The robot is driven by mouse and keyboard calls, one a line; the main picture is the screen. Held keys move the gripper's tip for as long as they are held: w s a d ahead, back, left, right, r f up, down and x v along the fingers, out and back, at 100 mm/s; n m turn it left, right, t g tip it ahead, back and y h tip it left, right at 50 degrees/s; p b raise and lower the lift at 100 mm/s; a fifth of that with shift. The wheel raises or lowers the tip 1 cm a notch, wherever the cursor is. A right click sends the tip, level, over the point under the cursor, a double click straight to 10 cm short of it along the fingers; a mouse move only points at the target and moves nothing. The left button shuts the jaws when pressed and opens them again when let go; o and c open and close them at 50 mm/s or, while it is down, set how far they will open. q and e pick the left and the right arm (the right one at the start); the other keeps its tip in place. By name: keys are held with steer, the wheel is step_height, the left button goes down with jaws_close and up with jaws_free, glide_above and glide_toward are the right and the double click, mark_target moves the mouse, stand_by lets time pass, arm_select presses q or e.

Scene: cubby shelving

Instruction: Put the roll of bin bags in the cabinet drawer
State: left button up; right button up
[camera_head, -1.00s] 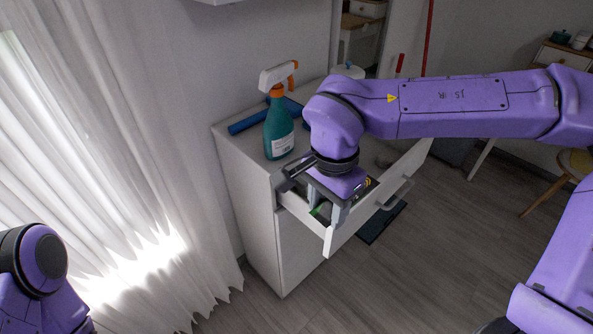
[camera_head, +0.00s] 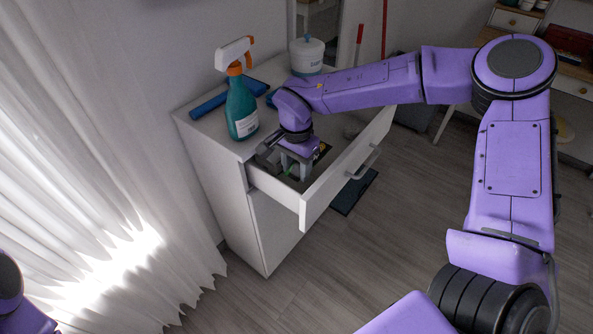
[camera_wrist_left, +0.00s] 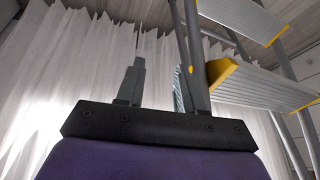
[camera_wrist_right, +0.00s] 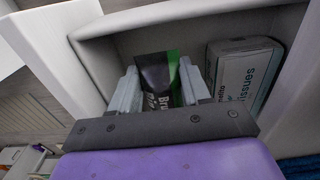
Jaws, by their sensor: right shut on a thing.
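The cabinet (camera_head: 235,190) is white, and its top drawer (camera_head: 325,190) is pulled open. My right gripper (camera_head: 293,168) reaches down into the drawer. In the right wrist view its fingers (camera_wrist_right: 162,90) are closed on a black and green wrapped item with white lettering, which looks like the roll of bin bags (camera_wrist_right: 158,75). The roll is low inside the drawer; whether it touches the floor I cannot tell. My left gripper (camera_wrist_left: 160,85) shows in the left wrist view with its fingers apart and nothing between them. In the head view it is out of frame.
A lettered box (camera_wrist_right: 240,70) lies in the drawer beside the roll. A step ladder (camera_wrist_left: 262,85) is close to my left gripper. Curtains (camera_head: 90,170) hang at left.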

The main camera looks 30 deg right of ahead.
steer(key=shift+f, duration=0.8)
steer(key=shift+f, duration=0.55)
steer(key=o, duration=1.2)
steer(key=shift+c, duration=0.2)
steer(key=shift+r, duration=0.4)
step_height(320, 180, up, 12)
steer(key=p, duration=0.1)
steer(key=shift+r, duration=0.25)
